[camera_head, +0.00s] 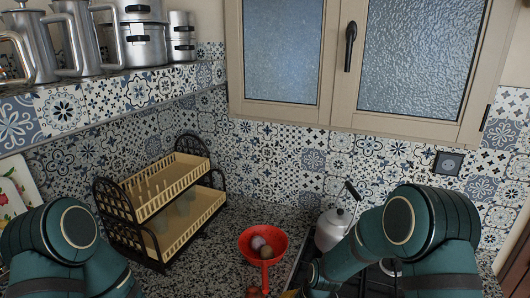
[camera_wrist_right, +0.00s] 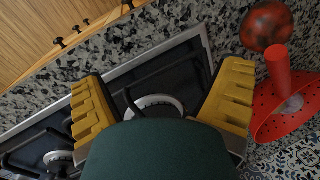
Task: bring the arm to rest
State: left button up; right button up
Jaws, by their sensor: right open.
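My right arm (camera_head: 375,240) reaches in from the right in the head view, bent over the counter beside the red colander. My right gripper (camera_wrist_right: 163,82) shows in the wrist view with its two yellow fingers wide apart and nothing between them. It is over the stove's edge.
A red colander (camera_head: 277,257) holds round produce on the speckled counter; a reddish round item (camera_wrist_right: 266,25) lies by its handle. A kettle (camera_head: 331,231) stands on the stove (camera_wrist_right: 150,75). A two-tier dish rack (camera_head: 160,215) stands left. Metal pots (camera_head: 130,45) sit on a shelf.

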jog(key=s+d+f+n+t+y, duration=0.1)
jog(key=s+f+n, duration=0.15)
jog(key=s, duration=0.55)
jog(key=s+f+n, duration=0.2)
jog(key=s+n, duration=0.1)
jog(key=s, duration=0.6)
notch_tip(320, 180, down, 12)
jog(key=b, duration=1.1)
jog(key=shift+a+f+b, duration=0.15)
jog(key=shift+a+b, duration=0.1)
jog(key=shift+b, duration=0.05)
